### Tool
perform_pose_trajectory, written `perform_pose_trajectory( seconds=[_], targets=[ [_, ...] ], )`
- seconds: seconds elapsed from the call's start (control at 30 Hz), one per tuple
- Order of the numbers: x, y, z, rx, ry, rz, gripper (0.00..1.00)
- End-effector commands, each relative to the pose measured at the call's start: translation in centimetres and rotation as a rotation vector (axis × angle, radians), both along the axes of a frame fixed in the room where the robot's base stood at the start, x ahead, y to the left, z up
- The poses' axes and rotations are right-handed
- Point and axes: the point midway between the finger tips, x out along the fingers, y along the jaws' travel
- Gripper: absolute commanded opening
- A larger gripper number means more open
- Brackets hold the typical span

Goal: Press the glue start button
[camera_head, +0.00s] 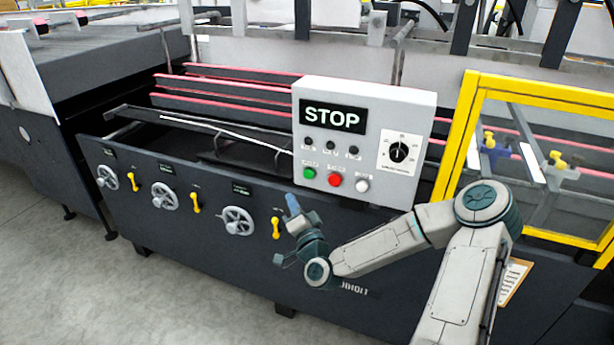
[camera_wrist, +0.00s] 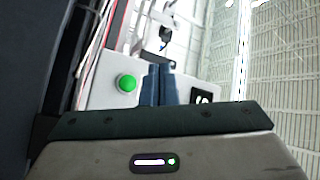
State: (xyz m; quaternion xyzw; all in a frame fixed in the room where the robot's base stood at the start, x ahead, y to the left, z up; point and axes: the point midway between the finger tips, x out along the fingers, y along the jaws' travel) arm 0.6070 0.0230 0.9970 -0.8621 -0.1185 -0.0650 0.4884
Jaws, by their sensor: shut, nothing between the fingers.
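A light grey control box (camera_head: 372,95) stands on the machine's front, with a black STOP display (camera_head: 332,117). Along its lower row are a green button (camera_head: 309,173), a red button (camera_head: 335,180) and a white button (camera_head: 362,185). The button labels are too small to read. My gripper (camera_head: 291,200) is just below and left of the green button, apart from it, with its fingers shut and empty. In the wrist view, the green button (camera_wrist: 127,83) is left of my blue fingertips (camera_wrist: 159,70), and part of the display (camera_wrist: 203,96) is to their right.
A black rotary knob (camera_head: 398,152) is on the box's right side. Handwheels (camera_head: 237,221) and yellow levers (camera_head: 276,228) stick out of the dark front panel. A yellow-framed guard (camera_head: 470,110) stands to the right. The grey floor (camera_head: 60,270) at left is clear.

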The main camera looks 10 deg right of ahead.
Motion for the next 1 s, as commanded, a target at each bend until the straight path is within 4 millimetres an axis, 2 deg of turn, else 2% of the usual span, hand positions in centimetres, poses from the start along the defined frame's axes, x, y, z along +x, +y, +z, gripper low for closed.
perform_pose_trajectory(
  seconds=[0.17, 0.6, 1.0],
  targets=[
    [1.2, -1.0, 0.1, 0.001, -0.001, -0.003, 0.0],
    [5.9, -4.3, -0.2, -0.004, -0.001, -0.002, 0.0],
    [7.0, -5.1, 0.0, -0.001, 0.001, 0.0, 0.0]
  ],
)
